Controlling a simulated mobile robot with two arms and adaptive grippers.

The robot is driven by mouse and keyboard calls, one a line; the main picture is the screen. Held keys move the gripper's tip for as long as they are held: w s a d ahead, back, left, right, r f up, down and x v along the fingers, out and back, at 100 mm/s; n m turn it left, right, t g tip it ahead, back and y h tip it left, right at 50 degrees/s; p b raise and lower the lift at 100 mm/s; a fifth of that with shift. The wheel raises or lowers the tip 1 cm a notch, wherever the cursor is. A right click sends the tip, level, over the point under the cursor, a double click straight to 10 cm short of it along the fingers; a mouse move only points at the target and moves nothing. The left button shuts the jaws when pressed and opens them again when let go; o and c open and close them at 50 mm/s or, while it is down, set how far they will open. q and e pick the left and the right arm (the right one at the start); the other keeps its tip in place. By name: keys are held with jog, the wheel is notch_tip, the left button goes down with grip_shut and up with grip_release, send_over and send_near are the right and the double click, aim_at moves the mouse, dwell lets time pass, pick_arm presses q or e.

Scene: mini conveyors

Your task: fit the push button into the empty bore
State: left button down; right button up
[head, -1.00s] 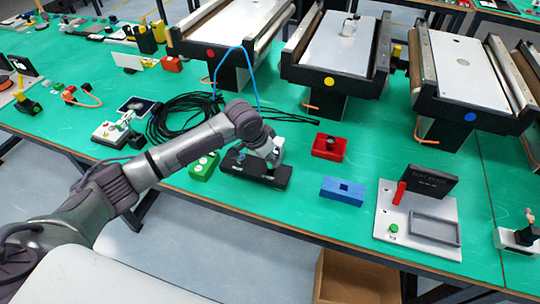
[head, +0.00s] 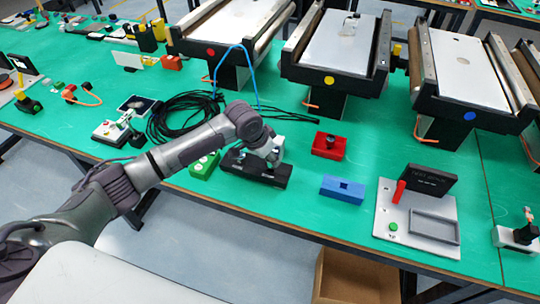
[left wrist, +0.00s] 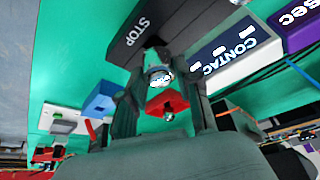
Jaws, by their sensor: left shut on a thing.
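My left gripper (head: 274,160) is at the black box (head: 262,175) on the green table. In the left wrist view its two fingers (left wrist: 163,82) are shut on a small round push button (left wrist: 160,76) with a pale, shiny end facing the camera. The black box also shows there, marked STOP (left wrist: 135,38), right by the held button. The gripper hides the bore, and I cannot tell whether the button is inside it or just above. My right gripper is in neither view.
A green box (head: 205,166) stands close left of the black box. A red box (head: 328,147) and a blue box with a square hole (head: 343,188) stand to its right. A grey plate with a tray (head: 433,226) is farther right. Black cables (head: 185,118) lie behind.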

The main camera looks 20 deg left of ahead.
pick_arm(q)
jog(key=shift+f, duration=0.85)
jog(key=c, duration=0.7)
grip_release()
jog(key=shift+o, duration=0.2)
jog(key=o, duration=0.5)
notch_tip(320, 180, up, 7)
jog(key=p, duration=0.7)
